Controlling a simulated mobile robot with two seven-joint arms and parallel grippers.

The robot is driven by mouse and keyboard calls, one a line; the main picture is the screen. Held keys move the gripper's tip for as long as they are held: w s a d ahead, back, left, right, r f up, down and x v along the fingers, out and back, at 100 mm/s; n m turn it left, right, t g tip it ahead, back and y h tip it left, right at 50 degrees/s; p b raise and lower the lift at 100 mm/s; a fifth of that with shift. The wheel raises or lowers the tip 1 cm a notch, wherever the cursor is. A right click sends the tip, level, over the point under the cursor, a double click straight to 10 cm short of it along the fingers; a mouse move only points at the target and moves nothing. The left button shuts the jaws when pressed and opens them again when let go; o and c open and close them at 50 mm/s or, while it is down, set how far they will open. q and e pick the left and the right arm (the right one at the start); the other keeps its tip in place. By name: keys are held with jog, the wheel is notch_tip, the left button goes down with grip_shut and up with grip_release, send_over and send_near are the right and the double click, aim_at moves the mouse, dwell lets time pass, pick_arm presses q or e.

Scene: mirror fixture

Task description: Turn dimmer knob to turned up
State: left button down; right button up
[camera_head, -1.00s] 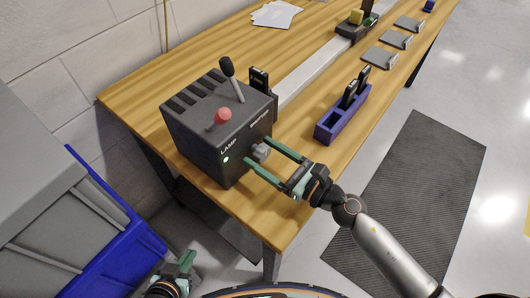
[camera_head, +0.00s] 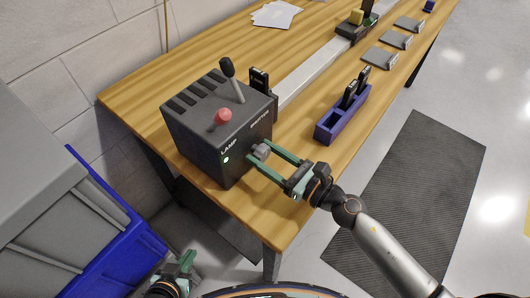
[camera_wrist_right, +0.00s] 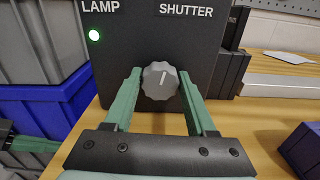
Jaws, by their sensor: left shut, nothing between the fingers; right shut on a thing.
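The grey dimmer knob (camera_head: 261,152) sticks out from the front of a black control box (camera_head: 207,150). In the right wrist view the knob (camera_wrist_right: 160,82) is ridged, and its white pointer line is near the top, tilted slightly right. My right gripper (camera_head: 258,152) is shut on the knob, one green finger on each side; its fingers (camera_wrist_right: 160,95) also flank it in the wrist view. My left gripper (camera_head: 187,262) is shut and empty, low in the head view, away from the box.
A purple holder (camera_head: 330,128) with black items stands to the right on the wooden table (camera_head: 295,205). Blue and grey bins (camera_head: 120,235) are at the left, near my left gripper.

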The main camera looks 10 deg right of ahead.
jog(key=shift+m+p, duration=0.85)
jog(key=shift+m, duration=2.25)
jog(key=o, duration=1.4)
jog(key=shift+s+d+f, duration=0.15)
jog(key=shift+s+d, duration=0.25)
jog(key=b+v, duration=0.3)
jog(key=v, duration=0.7)
jog(key=shift+b, duration=0.3)
jog(key=shift+s+d, duration=0.5)
